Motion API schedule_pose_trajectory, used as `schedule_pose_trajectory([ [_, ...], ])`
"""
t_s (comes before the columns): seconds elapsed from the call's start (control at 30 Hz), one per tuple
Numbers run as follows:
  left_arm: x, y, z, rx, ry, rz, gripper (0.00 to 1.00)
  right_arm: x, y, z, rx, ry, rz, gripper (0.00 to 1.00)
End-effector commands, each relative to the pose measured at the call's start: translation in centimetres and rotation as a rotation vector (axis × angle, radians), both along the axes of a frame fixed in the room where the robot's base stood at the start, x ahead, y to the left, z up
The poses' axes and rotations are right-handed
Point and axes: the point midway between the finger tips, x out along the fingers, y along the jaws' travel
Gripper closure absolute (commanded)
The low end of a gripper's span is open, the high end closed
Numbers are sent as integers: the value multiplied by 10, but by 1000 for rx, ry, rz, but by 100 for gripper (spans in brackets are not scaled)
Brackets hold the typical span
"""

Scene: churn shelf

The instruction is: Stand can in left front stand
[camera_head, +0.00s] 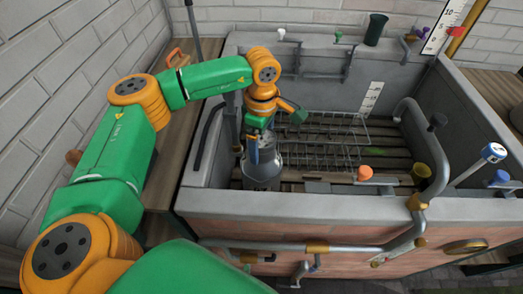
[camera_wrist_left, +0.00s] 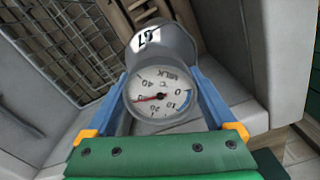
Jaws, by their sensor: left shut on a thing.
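A grey metal can (camera_head: 263,168) is upright or nearly so at the front left of the stone trough. In the left wrist view the can (camera_wrist_left: 160,45) shows a dark number on a white label and a round white MILK dial with a red needle. My left gripper (camera_head: 254,147) is over the can, its blue fingers on either side. In the wrist view the left gripper (camera_wrist_left: 163,90) is shut on it. Wire stands (camera_head: 320,148) are in the trough, right of the can. I cannot tell whether the can touches a stand; its base is hidden. My right gripper is not in view.
The trough (camera_head: 320,205) has thick grey walls and a slatted floor. A dark green cup (camera_head: 376,28) stands on the back ledge. A wooden bench (camera_head: 165,165) lies left.

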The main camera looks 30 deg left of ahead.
Motion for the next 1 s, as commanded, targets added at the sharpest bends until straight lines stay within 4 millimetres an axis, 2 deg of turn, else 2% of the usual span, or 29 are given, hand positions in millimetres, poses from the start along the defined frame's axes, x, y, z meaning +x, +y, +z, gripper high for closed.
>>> schedule_pose_trajectory([
  [0.4, 1, 0, -59, -1, -2, 1, 100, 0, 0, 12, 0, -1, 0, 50],
  [0.73, 1, 0, -66, -1, -4, 1, 100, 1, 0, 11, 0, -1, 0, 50],
  [0.77, 0, 0, -67, 0, -1, 1, 8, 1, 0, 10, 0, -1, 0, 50],
  [0.8, 0, 0, -67, 0, -1, 1, 0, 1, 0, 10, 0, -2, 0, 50],
  [1.0, 0, 0, -66, 0, -1, 1, 0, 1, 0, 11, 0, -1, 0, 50],
])
